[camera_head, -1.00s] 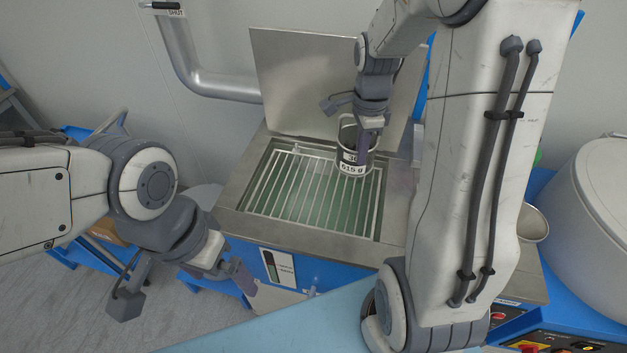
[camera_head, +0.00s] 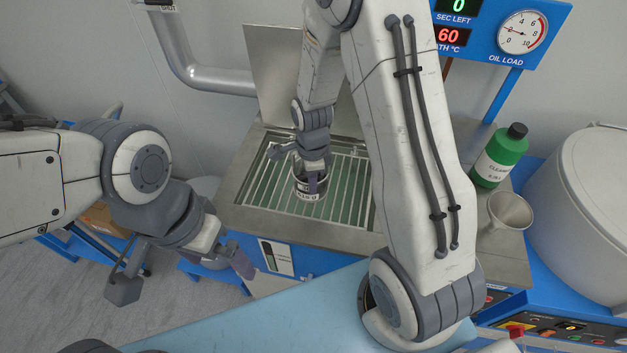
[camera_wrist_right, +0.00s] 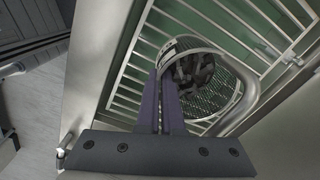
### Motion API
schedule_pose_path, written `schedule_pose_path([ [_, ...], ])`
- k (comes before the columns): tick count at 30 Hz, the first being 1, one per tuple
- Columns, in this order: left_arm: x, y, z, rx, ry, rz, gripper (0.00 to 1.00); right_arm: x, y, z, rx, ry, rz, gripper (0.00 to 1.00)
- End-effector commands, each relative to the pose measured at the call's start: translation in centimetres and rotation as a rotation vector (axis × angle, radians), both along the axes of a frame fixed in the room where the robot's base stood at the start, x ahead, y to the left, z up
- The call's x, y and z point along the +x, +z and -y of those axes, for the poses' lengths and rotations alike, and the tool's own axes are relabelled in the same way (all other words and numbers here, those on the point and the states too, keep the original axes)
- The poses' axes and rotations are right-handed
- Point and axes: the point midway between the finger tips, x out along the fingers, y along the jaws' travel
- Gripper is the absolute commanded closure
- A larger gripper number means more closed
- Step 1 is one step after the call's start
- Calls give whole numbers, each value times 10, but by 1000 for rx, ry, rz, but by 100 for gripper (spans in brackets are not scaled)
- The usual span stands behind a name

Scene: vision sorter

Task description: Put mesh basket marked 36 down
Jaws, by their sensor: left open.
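The mesh basket marked 36 (camera_head: 309,194) is a small round wire basket with a white label band. It is over the slatted rack of the open steel bath (camera_head: 262,216), near its middle. My right gripper (camera_head: 313,172) comes from above and is shut on the basket's near rim. The right wrist view shows its two fingers (camera_wrist_right: 167,92) close together at the basket wall (camera_wrist_right: 215,98), with dark parts inside. I cannot tell whether the basket's bottom touches the rack. My left gripper (camera_head: 182,272) is open and empty, left of the bath.
The raised steel lid (camera_head: 278,75) stands behind the bath. A green bottle (camera_head: 499,158) and a metal funnel (camera_head: 508,213) stand to the right. A large white drum (camera_head: 590,215) is at far right. A blue-framed display and gauge (camera_head: 523,33) are at top right. Much of the rack is clear.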

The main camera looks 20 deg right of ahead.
Motion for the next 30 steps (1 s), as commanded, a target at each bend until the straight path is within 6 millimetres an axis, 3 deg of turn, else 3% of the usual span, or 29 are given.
schedule_pose_path([
  [11,0,-2,0,0,0,0,0,1,-4,0,0,0,3,100],
  [14,0,-2,0,0,0,0,0,0,-4,0,0,0,1,70],
  [15,0,-2,0,0,0,0,0,0,-4,0,0,0,1,67],
  [24,0,-1,0,0,0,0,0,0,-2,0,0,1,1,67],
  [30,0,-4,0,0,0,0,0,2,17,0,0,0,8,67],
])
